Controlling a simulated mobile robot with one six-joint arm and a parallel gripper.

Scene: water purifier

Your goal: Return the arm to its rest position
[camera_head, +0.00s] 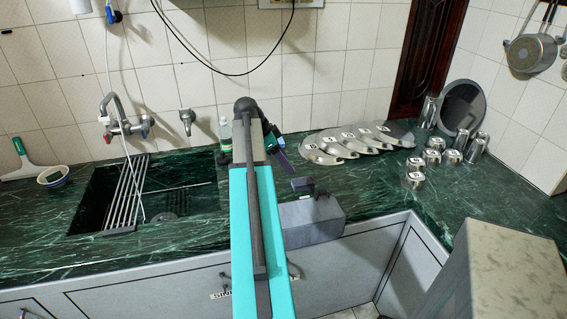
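My arm's long teal link (265,235) rises from the bottom centre over the counter's front edge to a dark joint (246,107) near the back wall. Beyond that joint, dark, green and purple parts show just right of the link, above the counter. My gripper (302,185) seems to be among the small dark parts below them, over the counter near its front edge. Its fingers are too small to make out, so I cannot tell whether it is open or shut, or whether it holds anything.
The sink (150,195) with a rack and tap (125,125) lies left of my arm. Overlapping plates (345,143) and several steel cups (432,157) stand right. A grey box-like block (312,222) sits by the counter's front edge. A bottle (225,134) stands close behind my link.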

